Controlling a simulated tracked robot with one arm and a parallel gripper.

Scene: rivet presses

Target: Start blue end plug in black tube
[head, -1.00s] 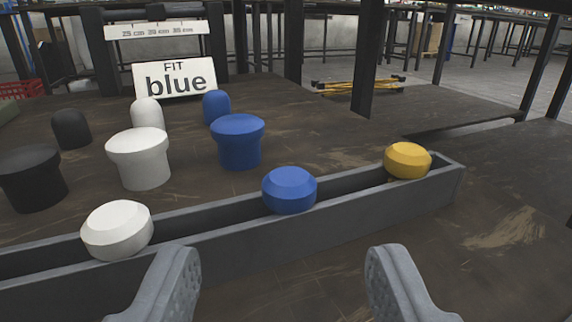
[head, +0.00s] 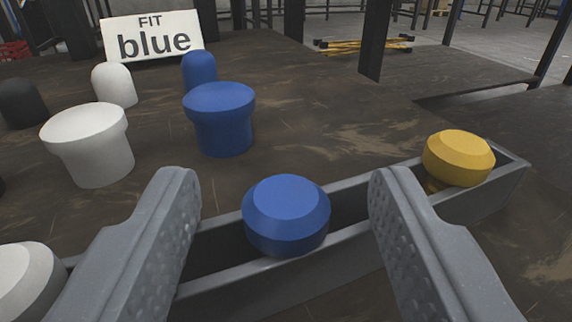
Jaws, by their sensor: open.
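A blue end plug (head: 286,215) with a bevelled round top sits in the grey trough, in the lower middle of the head view. My gripper (head: 285,190) is open, with one finger on each side of this plug and a gap on both sides. Another blue piece with a wide flat head (head: 221,118) stands on the table behind, and a blue dome-topped piece (head: 199,72) stands farther back. A sign reading "FIT blue" (head: 153,36) stands at the back left. I see no black tube that I can identify.
The grey trough (head: 507,182) runs across the front and also holds a yellow plug (head: 459,158) at right and a white plug (head: 22,282) at left. White pieces (head: 90,145) and a black domed piece (head: 21,103) stand at left. The brown table is clear right of the blue pieces.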

